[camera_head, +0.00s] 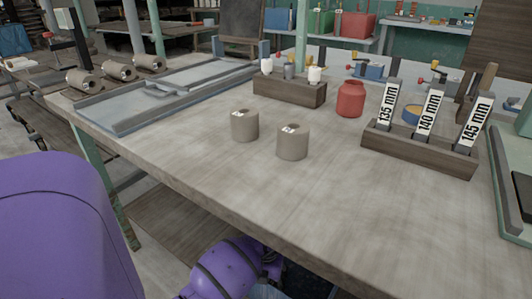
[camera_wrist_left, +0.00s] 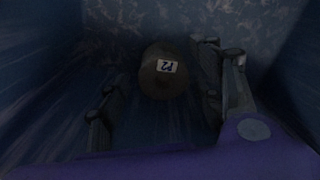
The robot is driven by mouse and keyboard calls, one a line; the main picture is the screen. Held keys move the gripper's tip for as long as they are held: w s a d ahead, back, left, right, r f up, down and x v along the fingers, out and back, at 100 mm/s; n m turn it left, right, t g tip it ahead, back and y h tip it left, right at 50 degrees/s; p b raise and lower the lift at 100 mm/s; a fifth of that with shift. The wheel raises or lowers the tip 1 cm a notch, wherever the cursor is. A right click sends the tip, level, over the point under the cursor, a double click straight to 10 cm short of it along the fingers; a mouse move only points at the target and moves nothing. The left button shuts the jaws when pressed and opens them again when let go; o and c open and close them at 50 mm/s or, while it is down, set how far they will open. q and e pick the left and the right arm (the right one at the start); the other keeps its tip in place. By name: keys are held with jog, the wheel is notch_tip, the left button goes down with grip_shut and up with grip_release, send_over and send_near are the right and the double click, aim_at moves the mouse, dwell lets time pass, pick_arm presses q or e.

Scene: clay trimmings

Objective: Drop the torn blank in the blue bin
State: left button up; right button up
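In the left wrist view a grey-brown cylindrical blank (camera_wrist_left: 162,72) tagged "P2" is inside the dark blue bin (camera_wrist_left: 60,110). My left gripper (camera_wrist_left: 165,85) reaches into the bin with its fingers spread on either side of the blank. A gap shows between the left finger and the blank, and a narrower one on the right. It is too dark to tell whether the blank rests on the bin floor. In the head view my purple left arm reaches below the table's front edge, and its fingertips are hidden. My right gripper is not in view. Any tear is not visible.
Two tagged clay blanks (camera_head: 244,125) (camera_head: 292,142) stand on the table (camera_head: 210,180). Several more lie at the far left (camera_head: 115,72).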

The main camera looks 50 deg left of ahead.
pick_arm(q)
notch_tip(320, 180, up, 13)
jog(key=p, duration=0.4)
jog(key=shift+p, duration=0.35)
dwell(0.4)
